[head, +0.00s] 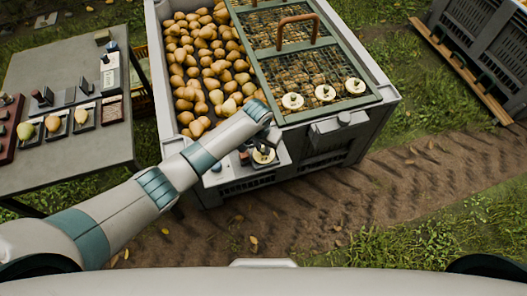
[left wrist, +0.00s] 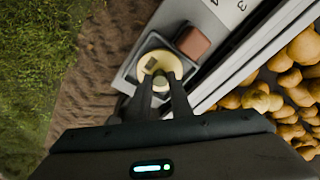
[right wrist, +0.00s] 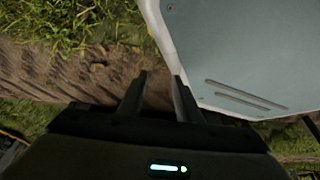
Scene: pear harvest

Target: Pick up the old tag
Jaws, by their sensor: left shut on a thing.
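A round cream tag (left wrist: 150,64) with a knob sits in a small dark tray (left wrist: 132,72) on a pale ledge of the pear bin. In the head view the same tag (head: 263,156) shows below the end of my left arm. My left gripper (left wrist: 161,84) is shut on the tag's knob, and its fingers hide part of the tag. I cannot tell whether the tag is lifted off the tray. A reddish-brown block (left wrist: 193,42) lies beside the tag. My right gripper (right wrist: 160,78) is open and empty, next to a pale panel.
The pear bin (head: 385,95) holds many pears and has a green mesh lid frame (head: 270,62) with three similar cream discs (head: 325,92). A grey table (head: 80,160) with small trays and pears stands at left. A grey crate (head: 480,45) stands at far right.

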